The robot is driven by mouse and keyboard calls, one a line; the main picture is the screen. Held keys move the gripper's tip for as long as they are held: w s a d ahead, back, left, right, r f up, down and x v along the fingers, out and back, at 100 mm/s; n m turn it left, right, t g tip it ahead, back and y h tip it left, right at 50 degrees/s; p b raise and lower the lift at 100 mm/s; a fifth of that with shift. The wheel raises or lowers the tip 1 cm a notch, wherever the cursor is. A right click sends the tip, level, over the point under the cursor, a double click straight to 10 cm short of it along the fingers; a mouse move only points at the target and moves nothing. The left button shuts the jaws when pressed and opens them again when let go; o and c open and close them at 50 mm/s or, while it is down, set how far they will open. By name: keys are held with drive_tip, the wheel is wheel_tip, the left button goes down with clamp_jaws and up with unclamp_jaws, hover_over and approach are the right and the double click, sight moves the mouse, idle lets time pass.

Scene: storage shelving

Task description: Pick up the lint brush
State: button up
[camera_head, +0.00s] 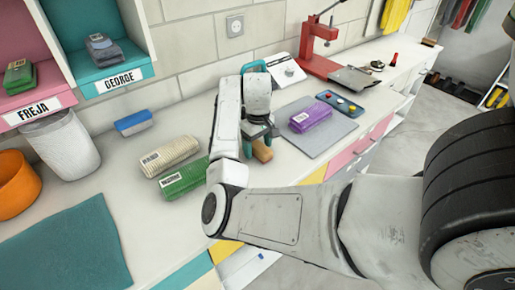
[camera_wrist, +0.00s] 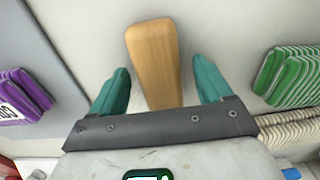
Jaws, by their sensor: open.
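A light wooden piece, which looks like the lint brush (camera_wrist: 153,58), lies on the white worktop. In the head view only its end (camera_head: 262,151) shows below my gripper (camera_head: 261,136); the rest is hidden by the gripper. In the wrist view my gripper (camera_wrist: 160,76) is open, with one teal finger on each side of the wooden piece. Gaps show between it and both fingers, so it is not gripped. Its underside and any bristles are hidden.
A green folded bundle (camera_head: 184,180) and a cream one (camera_head: 170,156) lie left of the gripper. A purple bundle (camera_head: 311,117) lies right, on a grey mat (camera_head: 325,140). A blue block (camera_head: 133,122) is near the wall. The front left holds a teal mat (camera_head: 65,250).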

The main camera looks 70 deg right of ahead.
drive_tip(key=shift+f, duration=0.15)
drive_tip(key=c, duration=1.1)
drive_tip(key=shift+r, duration=0.6)
drive_tip(key=s+r, duration=0.1)
drive_tip(key=r, duration=0.1)
drive_tip(key=s+r+p, duration=0.1)
drive_tip(key=r, duration=0.2)
drive_tip(key=s+r+p, duration=0.1)
drive_tip(key=s+r, duration=0.1)
drive_tip(key=shift+a+r, duration=0.35)
drive_tip(key=s+a+r+p, duration=0.1)
drive_tip(key=s+r, duration=0.3)
drive_tip(key=s, duration=0.5)
drive_tip(key=shift+s+a, duration=0.4)
drive_tip(key=shift+a, duration=0.05)
